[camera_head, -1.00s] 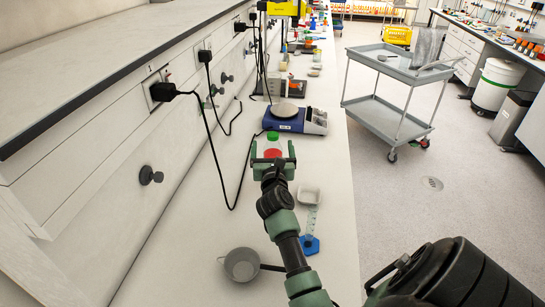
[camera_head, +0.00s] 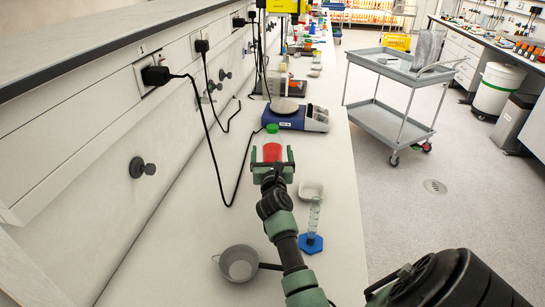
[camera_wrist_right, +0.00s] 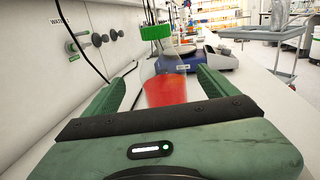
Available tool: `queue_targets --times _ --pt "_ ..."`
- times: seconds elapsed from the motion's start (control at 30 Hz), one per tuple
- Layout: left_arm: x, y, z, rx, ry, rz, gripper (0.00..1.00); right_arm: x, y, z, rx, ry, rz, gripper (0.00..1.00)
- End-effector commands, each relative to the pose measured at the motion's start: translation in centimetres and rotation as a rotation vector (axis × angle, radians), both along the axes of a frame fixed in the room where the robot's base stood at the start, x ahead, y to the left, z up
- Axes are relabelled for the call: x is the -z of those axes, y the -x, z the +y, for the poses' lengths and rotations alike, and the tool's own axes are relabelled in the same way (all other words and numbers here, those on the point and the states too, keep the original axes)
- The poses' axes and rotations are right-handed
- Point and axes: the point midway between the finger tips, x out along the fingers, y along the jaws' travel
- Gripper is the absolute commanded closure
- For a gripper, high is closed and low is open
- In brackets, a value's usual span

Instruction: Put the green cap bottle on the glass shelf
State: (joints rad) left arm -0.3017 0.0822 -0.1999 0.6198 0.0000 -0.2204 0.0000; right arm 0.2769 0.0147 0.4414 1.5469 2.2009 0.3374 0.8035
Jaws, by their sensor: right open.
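The green cap bottle shows its green cap (camera_head: 272,128) and red contents (camera_head: 272,151) on the bench, beyond my right wrist. In the right wrist view its red lower part (camera_wrist_right: 172,91) and green cap (camera_wrist_right: 155,32) also show; it looks tilted there. My right gripper (camera_head: 272,160) is open, with one finger on each side of the bottle. In the right wrist view the gripper (camera_wrist_right: 166,85) shows gaps beside the bottle. The bottle's base is partly hidden by the gripper. My left gripper is not in view. I cannot make out a glass shelf.
A blue balance (camera_head: 285,118) stands just beyond the bottle. A small white dish (camera_head: 311,190), a cylinder with a blue base (camera_head: 311,243) and a grey pan (camera_head: 239,264) are nearer. Black cables hang along the left wall. A grey cart (camera_head: 395,120) stands right.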

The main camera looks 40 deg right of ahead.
Motion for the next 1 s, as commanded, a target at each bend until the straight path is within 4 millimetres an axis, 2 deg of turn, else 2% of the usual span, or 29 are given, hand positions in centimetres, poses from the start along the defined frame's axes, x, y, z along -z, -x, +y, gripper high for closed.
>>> queue_targets --times 0.37,0.67,0.9,0.97,1.0 --pt "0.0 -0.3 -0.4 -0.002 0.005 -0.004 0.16 0.2 -3.4 -3.3 0.0 -0.002 -0.001 0.12" --pt "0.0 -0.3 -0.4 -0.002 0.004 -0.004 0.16 0.2 -3.6 -3.6 0.0 -0.001 0.0 0.12" --pt "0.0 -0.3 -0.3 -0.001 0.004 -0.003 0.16 0.2 -3.6 -3.5 0.0 -0.001 0.0 0.79" --pt "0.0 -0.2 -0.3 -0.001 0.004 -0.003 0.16 0.2 -3.6 -3.5 0.0 -0.001 0.0 0.96" --pt "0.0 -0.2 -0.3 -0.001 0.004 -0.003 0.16 0.2 -3.6 -3.5 0.0 -0.001 0.0 1.0"
